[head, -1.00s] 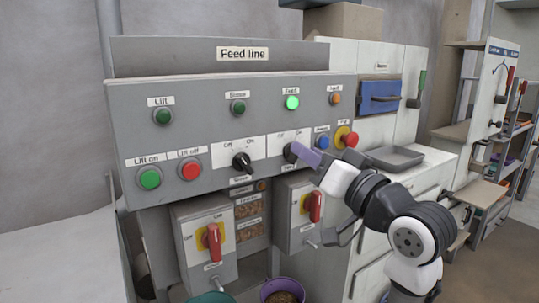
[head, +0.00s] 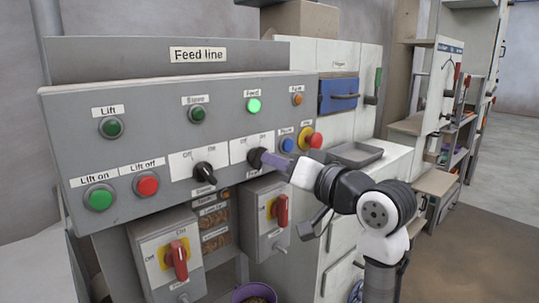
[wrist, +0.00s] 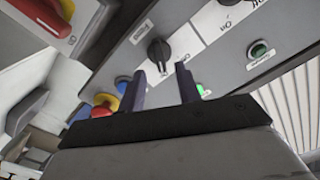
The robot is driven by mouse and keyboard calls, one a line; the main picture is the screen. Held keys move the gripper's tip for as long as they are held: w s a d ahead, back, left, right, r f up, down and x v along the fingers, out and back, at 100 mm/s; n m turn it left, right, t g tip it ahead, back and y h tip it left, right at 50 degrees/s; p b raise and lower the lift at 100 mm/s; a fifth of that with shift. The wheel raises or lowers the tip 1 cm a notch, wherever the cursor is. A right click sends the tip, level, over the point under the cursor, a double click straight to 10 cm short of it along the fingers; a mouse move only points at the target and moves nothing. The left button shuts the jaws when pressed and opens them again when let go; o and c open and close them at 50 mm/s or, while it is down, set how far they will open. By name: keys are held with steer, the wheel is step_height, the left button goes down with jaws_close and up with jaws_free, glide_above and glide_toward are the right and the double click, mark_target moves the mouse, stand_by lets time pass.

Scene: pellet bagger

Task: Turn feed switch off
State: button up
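The feed switch (wrist: 159,50) is a black rotary knob on a white Off/On plate, below the lit green Feed lamp (head: 253,105). In the head view my gripper (head: 268,159) is at this knob and covers much of it. In the wrist view its two dark fingers are apart, and the knob lies between and just beyond their tips. No firm contact can be seen. The knob's handle appears to point up and right on the panel, toward On. The Feed lamp also shows lit in the wrist view (wrist: 201,90).
Close right of the switch are a blue button (head: 287,145) and a red mushroom button (head: 315,140) on yellow. A second black knob (head: 204,173) is to the left. Below are red rotary handles (head: 281,211) on grey boxes. A grey tray (head: 356,153) stands right.

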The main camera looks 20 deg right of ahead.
mark_target(259, 158)
steer(key=x, duration=0.3)
steer(key=shift+w, duration=0.25)
steer(key=shift+a, duration=0.1)
jaws_close()
